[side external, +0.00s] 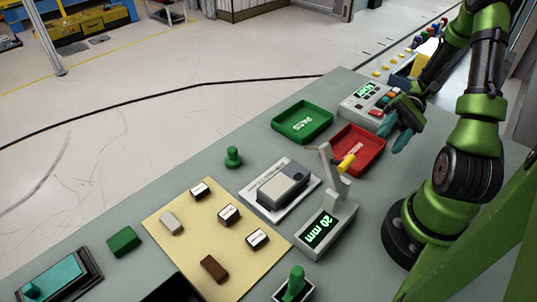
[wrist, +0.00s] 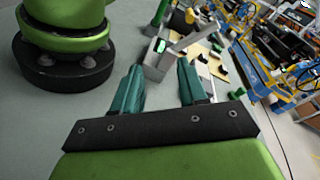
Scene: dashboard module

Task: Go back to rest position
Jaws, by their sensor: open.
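My gripper (side external: 403,128) is at the right of the side external view, held above the bench beside the red tray (side external: 372,139) and a grey box with a green display (side external: 366,91). It also shows in the wrist view (wrist: 162,78), where its two teal fingers stand apart with nothing between them. The gripper is open and empty.
A green tray (side external: 302,110) lies left of the red one. A grey gauge reading 20 mm (side external: 328,228) stands at front, near a grey device (side external: 285,187). A yellow mat (side external: 190,225) holds several small blocks. A green block (side external: 123,241) lies left of it.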

